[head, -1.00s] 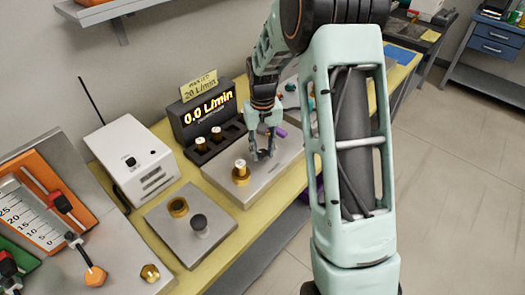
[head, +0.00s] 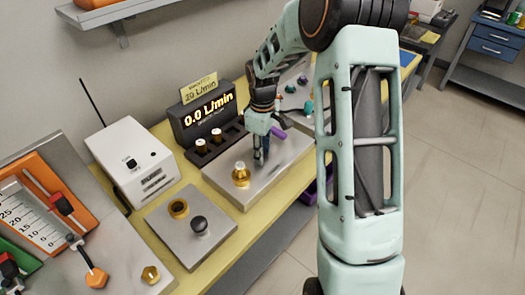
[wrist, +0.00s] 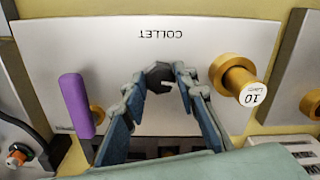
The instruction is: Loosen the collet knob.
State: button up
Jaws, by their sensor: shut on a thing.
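The collet knob (wrist: 158,76) is a dark, faceted knob on a grey plate marked COLLET (wrist: 110,45) in the wrist view. My gripper (wrist: 160,82) has one finger on each side of it and is shut on it. In the head view my gripper (head: 261,162) points down at the same plate, and its fingers hide the knob. A purple handle (wrist: 77,105) stands left of the gripper in the wrist view. A brass fitting with a white cap marked 10 (wrist: 240,82) stands close on the right.
A dark display (head: 208,115) reading 0.0 L/min stands behind, with two white-capped pieces in its tray. Floor at the right is clear.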

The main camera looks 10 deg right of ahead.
jog(key=shift+n, duration=0.5)
jog(key=o, duration=1.2)
jog(key=shift+c, duration=0.2)
notch_tip(320, 180, up, 12)
